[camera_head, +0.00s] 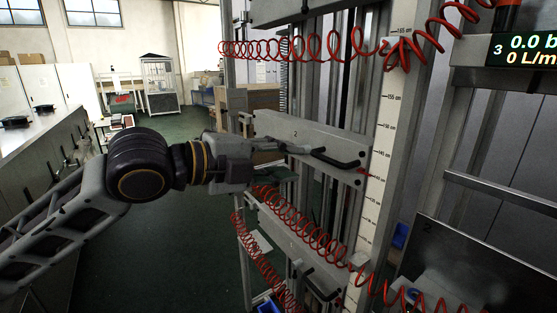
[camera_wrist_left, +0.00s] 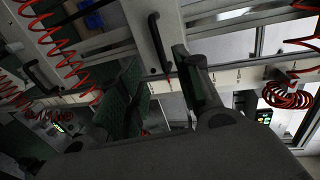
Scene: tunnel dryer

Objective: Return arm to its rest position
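My left arm comes in from the left in the head view, stretched out nearly level. Its gripper (camera_head: 279,160) is in front of the grey crossbar marked 2 (camera_head: 318,138), left of that bar's black handle (camera_head: 337,159). In the left wrist view, the two fingers of the left gripper (camera_wrist_left: 163,85) stand apart with nothing seen between them but background. A black handle (camera_wrist_left: 159,42) shows beyond the fingertips. Whether a finger touches the crossbar I cannot tell. My right arm and gripper are not in view.
Red coiled hoses (camera_head: 305,222) hang close below and above the gripper. A lower crossbar (camera_head: 295,236) and an upright with a centimetre scale (camera_head: 382,140) stand to the right. A long bench (camera_head: 38,150) is at the left. Green floor (camera_head: 150,250) lies open between.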

